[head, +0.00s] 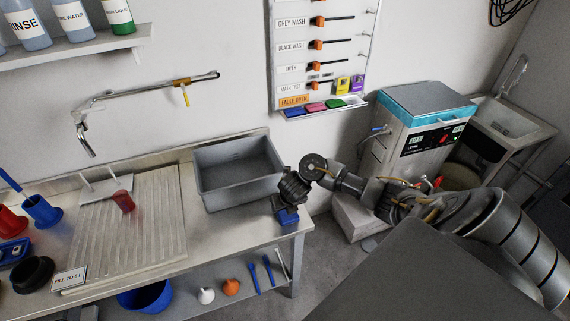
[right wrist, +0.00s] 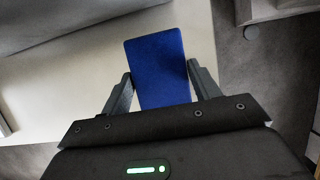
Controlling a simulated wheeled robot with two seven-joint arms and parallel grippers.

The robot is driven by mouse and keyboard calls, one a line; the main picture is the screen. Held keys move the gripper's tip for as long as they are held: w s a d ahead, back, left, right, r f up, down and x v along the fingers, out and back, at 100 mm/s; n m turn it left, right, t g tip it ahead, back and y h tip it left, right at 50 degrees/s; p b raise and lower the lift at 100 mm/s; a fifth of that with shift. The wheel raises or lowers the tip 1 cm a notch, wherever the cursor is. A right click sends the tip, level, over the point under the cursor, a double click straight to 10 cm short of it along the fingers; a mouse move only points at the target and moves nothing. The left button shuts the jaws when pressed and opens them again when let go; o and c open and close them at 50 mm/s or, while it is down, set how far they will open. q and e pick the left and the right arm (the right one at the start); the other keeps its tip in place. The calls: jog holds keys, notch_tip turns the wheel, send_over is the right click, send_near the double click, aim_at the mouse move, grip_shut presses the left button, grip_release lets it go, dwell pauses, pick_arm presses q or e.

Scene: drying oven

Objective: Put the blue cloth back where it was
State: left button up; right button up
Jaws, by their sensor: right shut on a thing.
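The blue cloth (head: 288,217) is a small, flat blue block held at the right front corner of the steel bench (head: 250,222). It also shows in the right wrist view (right wrist: 155,60), between the two fingers. My right gripper (head: 283,206) is shut on the cloth, with one finger against each side (right wrist: 160,80). Whether the cloth touches the bench top is unclear. My left gripper is not in view.
A grey tub (head: 240,190) stands just left of my right gripper. A ribbed drainboard (head: 155,225) lies farther left. The drying oven (head: 425,135) with a blue-edged top stands at right, beside a sink (head: 510,122). The bench ends just right of the cloth.

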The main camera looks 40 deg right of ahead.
jog(key=shift+f, duration=0.25)
jog(key=shift+f, duration=0.15)
jog(key=o, duration=0.9)
jog(key=shift+o, duration=0.2)
jog(key=p+v, duration=0.6)
jog(key=v, duration=0.6)
jog(key=shift+p, duration=0.3)
